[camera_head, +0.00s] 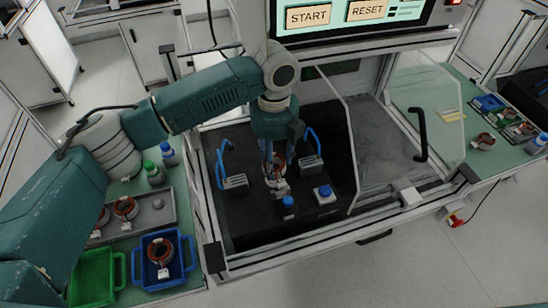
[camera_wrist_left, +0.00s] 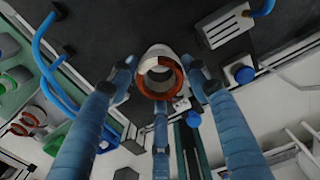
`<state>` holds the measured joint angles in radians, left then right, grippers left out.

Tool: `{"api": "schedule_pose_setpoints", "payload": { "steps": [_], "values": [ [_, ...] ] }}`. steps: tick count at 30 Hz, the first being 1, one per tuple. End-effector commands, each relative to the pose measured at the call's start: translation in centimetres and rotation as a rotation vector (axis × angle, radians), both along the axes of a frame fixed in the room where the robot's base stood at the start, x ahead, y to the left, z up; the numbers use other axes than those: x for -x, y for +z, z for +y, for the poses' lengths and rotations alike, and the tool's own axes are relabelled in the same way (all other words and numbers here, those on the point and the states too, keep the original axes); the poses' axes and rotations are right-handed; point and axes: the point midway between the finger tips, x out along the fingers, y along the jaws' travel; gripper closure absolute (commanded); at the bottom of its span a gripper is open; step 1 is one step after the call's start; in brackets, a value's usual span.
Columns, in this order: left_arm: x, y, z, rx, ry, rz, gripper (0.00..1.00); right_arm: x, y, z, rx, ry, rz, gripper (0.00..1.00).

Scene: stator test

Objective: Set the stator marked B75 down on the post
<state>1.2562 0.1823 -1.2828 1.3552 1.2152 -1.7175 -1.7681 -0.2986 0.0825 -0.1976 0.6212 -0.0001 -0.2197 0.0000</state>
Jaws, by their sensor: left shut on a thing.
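My left gripper (camera_head: 274,160) is inside the test station, above its black work surface, with its fingers pointing down. It is shut on a stator (camera_head: 268,171) with copper-red windings. In the left wrist view the stator's ring (camera_wrist_left: 173,84) sits between the blue fingers, with a pale rim and a small white tag beside it. No marking on it can be read. A pale grey fitting shows just below the stator in the head view; I cannot tell whether it is the post or part of the stator. The post is not clearly visible. My right gripper is not in view.
Blue hoses (camera_head: 221,163) and grey connector blocks (camera_head: 236,183) flank the gripper. Blue-topped buttons (camera_head: 325,191) stand in front. A glass door (camera_head: 428,110) is at right. A blue bin (camera_head: 147,281) with another stator, a green bin (camera_head: 91,279) and bottles are on the left bench.

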Motion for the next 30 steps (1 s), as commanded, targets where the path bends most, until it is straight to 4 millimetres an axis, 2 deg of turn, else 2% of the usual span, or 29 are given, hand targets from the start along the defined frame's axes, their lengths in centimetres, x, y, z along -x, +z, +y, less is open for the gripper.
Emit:
{"api": "schedule_pose_setpoints", "payload": {
  "steps": [8,30],
  "values": [
    [0.0,-0.1,0.0,0.001,0.0,0.0,0.91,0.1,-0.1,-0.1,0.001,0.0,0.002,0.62],
    [0.0,-2.3,0.0,0.0,0.0,0.0,0.91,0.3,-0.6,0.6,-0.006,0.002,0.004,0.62]
  ]
}}
